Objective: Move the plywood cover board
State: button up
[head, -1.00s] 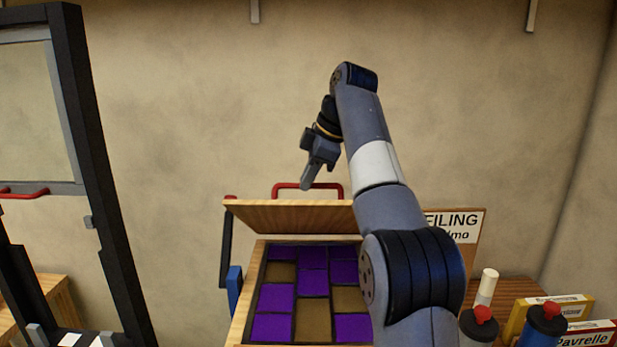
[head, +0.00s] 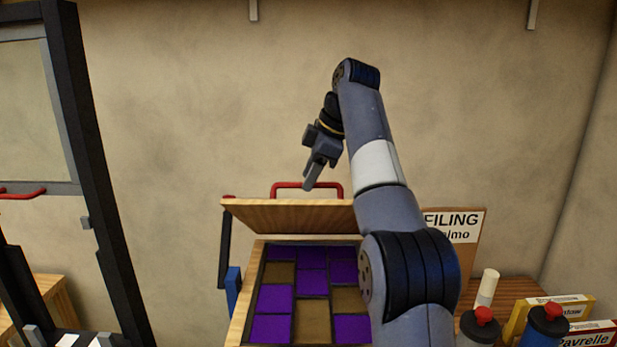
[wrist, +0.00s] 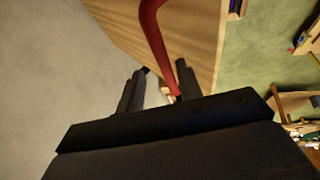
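The plywood cover board (head: 290,215) is raised at a tilt above the far end of the wooden-framed panel. A red handle (head: 307,185) rises from its far edge. The board (wrist: 185,30) and the red handle (wrist: 153,30) also show in the wrist view. My gripper (head: 312,184) points down at the handle in the head view. In the wrist view its two fingers (wrist: 160,80) are apart, with the handle's lower end showing between them. I cannot tell whether they touch it. The panel (head: 312,285) has purple and brown panes with dark leading.
A sign reading "FILING" (head: 452,222) stands right of the board. Bottles with red caps (head: 483,328), a white cylinder (head: 487,288) and yellow and red boxes are at lower right. A dark-framed door-like structure (head: 85,160) stands at left. A blue part (head: 233,283) sits by the panel's left edge.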

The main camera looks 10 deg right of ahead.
jog(key=s+d, duration=0.2)
jog(key=d, duration=0.1)
jog(key=s+d+b, duration=0.1)
jog(key=s+d, duration=0.2)
jog(key=s+d+b, duration=0.1)
jog(key=s+d, duration=0.1)
jog(key=d, duration=0.1)
jog(key=shift+s+d, duration=0.15)
jog(key=shift+s, duration=0.15)
